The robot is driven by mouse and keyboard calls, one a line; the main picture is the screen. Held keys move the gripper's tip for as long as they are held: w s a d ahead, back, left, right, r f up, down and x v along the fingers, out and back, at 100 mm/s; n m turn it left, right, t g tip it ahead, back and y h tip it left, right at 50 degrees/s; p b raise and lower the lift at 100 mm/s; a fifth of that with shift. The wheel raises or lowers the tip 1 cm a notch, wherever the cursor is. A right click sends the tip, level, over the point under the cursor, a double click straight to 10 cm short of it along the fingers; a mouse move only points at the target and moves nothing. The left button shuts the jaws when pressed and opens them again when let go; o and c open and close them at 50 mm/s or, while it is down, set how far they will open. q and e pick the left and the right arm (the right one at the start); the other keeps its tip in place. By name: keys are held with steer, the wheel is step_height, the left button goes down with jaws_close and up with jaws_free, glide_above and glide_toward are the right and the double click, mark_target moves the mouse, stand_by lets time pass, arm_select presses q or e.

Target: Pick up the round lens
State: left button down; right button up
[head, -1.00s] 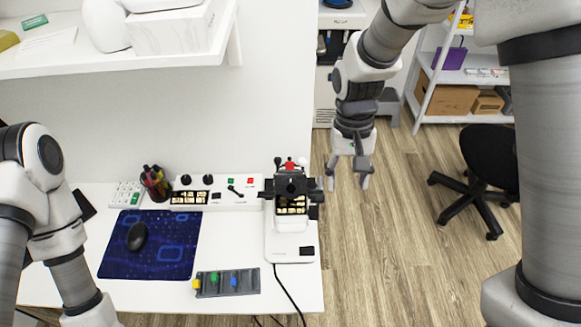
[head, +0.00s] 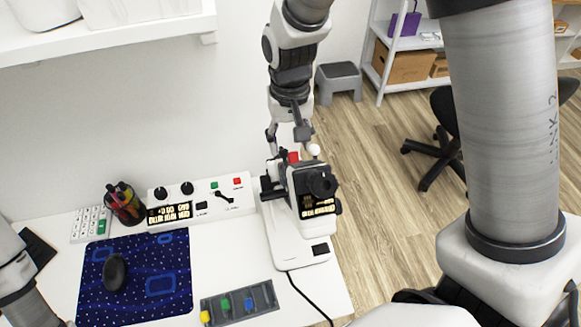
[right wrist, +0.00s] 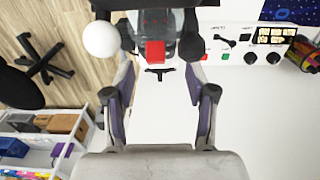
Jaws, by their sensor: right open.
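I cannot pick out a loose round lens for certain. A dark round piece (head: 322,183), perhaps the lens, sits on the front of the black head of the eye test device (head: 300,185). My right gripper (head: 287,138) is open, pointing down just behind and above the device's head.
A grey tray (head: 217,312) with yellow, green and blue pieces lies at the table front. A control box (head: 200,207), pen cup (head: 125,204) and blue mat (head: 135,295) with a mouse (head: 115,272) stand left. A cable (head: 306,298) runs off the front edge.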

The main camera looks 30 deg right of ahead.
mark_target(293, 157)
steer(key=f, duration=0.3)
steer(key=shift+s+d+f, duration=0.15)
steer(key=shift+d+f, duration=0.15)
steer(key=shift+a, duration=0.15)
steer(key=c, duration=0.5)
jaws_close()
steer(key=shift+r, duration=0.1)
